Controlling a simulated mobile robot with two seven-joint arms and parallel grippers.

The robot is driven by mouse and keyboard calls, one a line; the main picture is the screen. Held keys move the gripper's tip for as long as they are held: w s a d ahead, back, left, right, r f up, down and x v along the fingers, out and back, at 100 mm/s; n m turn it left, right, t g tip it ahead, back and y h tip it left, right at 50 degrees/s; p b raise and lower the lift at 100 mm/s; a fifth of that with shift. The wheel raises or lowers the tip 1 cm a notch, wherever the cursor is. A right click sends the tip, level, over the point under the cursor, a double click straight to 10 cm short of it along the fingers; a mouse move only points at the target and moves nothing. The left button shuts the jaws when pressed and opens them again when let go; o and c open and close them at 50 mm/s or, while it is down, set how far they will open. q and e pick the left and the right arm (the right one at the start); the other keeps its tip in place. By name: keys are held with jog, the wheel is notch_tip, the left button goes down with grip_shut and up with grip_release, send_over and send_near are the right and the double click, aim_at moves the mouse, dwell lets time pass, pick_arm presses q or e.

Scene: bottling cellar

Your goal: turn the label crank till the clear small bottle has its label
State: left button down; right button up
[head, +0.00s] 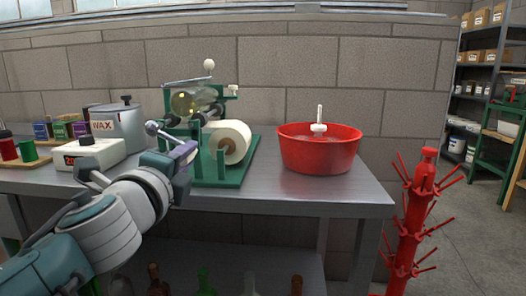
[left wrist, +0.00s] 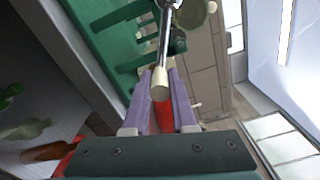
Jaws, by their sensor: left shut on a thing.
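The green labelling machine (head: 215,182) stands on the metal bench and also shows in the left wrist view (left wrist: 105,25). The clear small bottle (head: 188,102) lies on its side on top of it; I see no clear label on its visible side. A white label roll (head: 232,136) sits at the machine's front. My left gripper (head: 184,151) is at the machine's front left. In the left wrist view its purple fingers (left wrist: 162,100) are shut on the cream knob of the label crank (left wrist: 160,84), whose silver arm runs away towards the machine. My right gripper is out of view.
A red tub (head: 318,150) stands right of the machine. A grey wax pot (head: 120,128) and a white box (head: 92,153) are on the left. A red bottle tree (head: 410,230) stands by the bench's right end. Bottles stand on the shelf below.

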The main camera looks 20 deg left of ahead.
pick_arm(q)
jog(key=shift+a+f+m, duration=0.3)
jog(key=shift+f+m, duration=0.25)
jog(key=shift+m, duration=0.25)
jog(key=shift+s, duration=0.1)
jog(key=c, duration=0.7)
grip_release()
jog(key=shift+c, duration=0.2)
jog(key=v, duration=0.9)
jog(key=shift+s, duration=0.4)
jog(key=shift+d, duration=0.1)
